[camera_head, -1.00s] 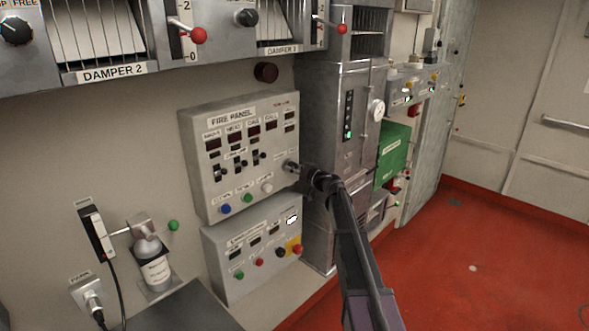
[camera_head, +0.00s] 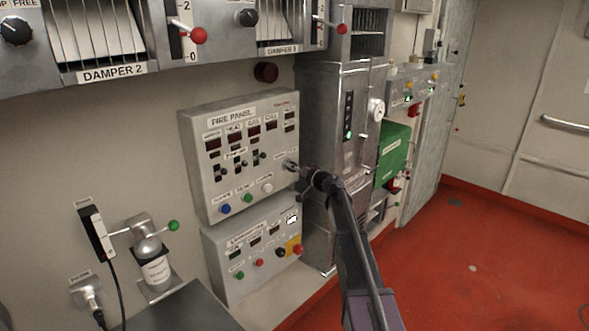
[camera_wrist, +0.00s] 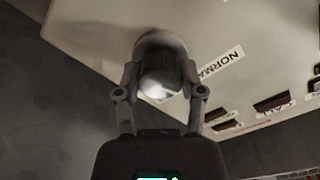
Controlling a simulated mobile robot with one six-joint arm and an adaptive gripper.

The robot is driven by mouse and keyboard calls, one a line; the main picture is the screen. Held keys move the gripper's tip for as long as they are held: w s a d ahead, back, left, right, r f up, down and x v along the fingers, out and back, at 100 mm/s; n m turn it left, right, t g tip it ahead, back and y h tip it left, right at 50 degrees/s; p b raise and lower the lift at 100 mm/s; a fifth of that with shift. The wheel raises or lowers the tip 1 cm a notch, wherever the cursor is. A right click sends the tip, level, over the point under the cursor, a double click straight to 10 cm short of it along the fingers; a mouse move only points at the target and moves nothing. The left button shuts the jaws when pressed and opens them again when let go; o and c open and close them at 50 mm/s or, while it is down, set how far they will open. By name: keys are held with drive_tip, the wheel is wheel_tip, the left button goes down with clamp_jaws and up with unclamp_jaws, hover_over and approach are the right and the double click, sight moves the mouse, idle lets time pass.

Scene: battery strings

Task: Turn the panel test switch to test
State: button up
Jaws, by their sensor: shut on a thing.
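The grey fire panel (camera_head: 200,125) hangs on the wall, with displays, toggles and coloured buttons. Its test switch is a round knob (camera_wrist: 161,50) at the panel's lower right edge; in the head view it shows small (camera_head: 289,165). My gripper (camera_wrist: 160,82) is shut on the knob, one finger on each side, and it also shows in the head view (camera_head: 297,169). In the wrist view a label reading "NORMA…" (camera_wrist: 222,62) lies beside the knob. Its end is cut off or blurred. The knob's pointer direction cannot be made out.
A second grey box (camera_head: 217,262) with buttons sits right below the panel. A tall metal cabinet (camera_head: 318,110) stands close on the right. Damper units (camera_head: 110,73) overhang above. Red floor (camera_head: 470,265) is open at right.

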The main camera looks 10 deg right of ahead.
drive_tip(key=m, duration=0.6)
drive_tip(key=shift+w+m, duration=0.1)
drive_tip(key=shift+m, duration=0.2)
drive_tip(key=m, duration=0.5)
drive_tip(key=shift+m, duration=0.4)
drive_tip(key=o, duration=1.1)
drive_tip(key=shift+o, duration=0.2)
drive_tip(key=v, duration=1.2)
